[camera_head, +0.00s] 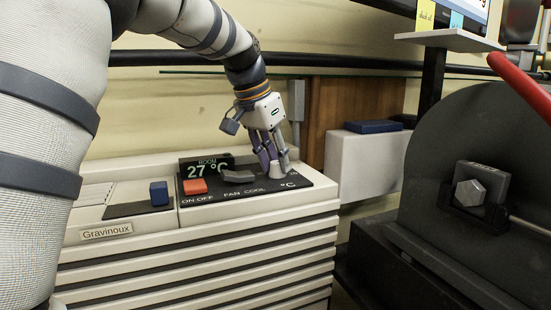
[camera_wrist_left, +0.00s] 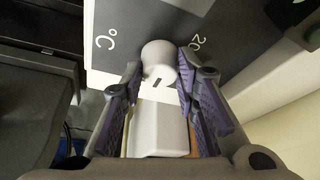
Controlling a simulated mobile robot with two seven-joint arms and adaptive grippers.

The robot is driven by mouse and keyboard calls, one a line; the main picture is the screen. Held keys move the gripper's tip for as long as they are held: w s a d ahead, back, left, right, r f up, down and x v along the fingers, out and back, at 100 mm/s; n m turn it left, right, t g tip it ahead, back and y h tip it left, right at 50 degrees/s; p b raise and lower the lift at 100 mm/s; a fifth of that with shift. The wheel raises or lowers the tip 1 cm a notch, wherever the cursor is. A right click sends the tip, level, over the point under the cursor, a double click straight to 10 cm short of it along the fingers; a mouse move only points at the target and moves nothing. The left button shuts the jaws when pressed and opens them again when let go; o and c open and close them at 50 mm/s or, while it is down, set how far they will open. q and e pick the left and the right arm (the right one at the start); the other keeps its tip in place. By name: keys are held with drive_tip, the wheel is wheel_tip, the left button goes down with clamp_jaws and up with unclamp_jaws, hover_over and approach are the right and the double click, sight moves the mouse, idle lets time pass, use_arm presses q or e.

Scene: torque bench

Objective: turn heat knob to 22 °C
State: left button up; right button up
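The heat knob (camera_wrist_left: 158,60) is a white round knob on the dark panel, between a °C mark and a partly covered "20" in the left wrist view. It also shows at the right end of the panel in the head view (camera_head: 284,163). My left gripper (camera_wrist_left: 160,68) reaches down over it, with a purple-padded finger close against each side. It appears shut on the knob; any thin gap is too small to see. In the head view my left gripper (camera_head: 272,160) partly hides the knob. The room display (camera_head: 207,168) reads 27 °C. My right gripper is not in view.
The cream heater unit (camera_head: 200,260) carries a red switch (camera_head: 194,187), a grey switch (camera_head: 238,176) and a blue block (camera_head: 159,193). A black machine with a hex nut (camera_head: 470,193) stands at the right. A white box (camera_head: 362,165) is behind.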

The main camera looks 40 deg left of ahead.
use_arm(q)
clamp_jaws()
drive_tip(key=shift+c, duration=1.2)
unclamp_jaws()
drive_tip(key=n+y, duration=0.2)
drive_tip(key=n, duration=0.3)
drive_tip(key=shift+d, duration=0.1)
drive_tip(key=n+y, duration=0.1)
drive_tip(key=n, duration=0.1)
drive_tip(key=n+g, duration=0.1)
drive_tip(key=n, duration=0.2)
drive_tip(key=shift+w+d+g+y, duration=0.1)
drive_tip(key=shift+d+g+y, duration=0.05)
drive_tip(key=shift+g+y, duration=0.2)
drive_tip(key=n+g+y, duration=0.1)
drive_tip(key=n, duration=0.3)
drive_tip(key=shift+w+f, duration=0.1)
clamp_jaws()
drive_tip(key=shift+n+g+b, duration=0.45)
drive_tip(key=shift+n+g, duration=0.3)
drive_tip(key=shift+n, duration=1.05)
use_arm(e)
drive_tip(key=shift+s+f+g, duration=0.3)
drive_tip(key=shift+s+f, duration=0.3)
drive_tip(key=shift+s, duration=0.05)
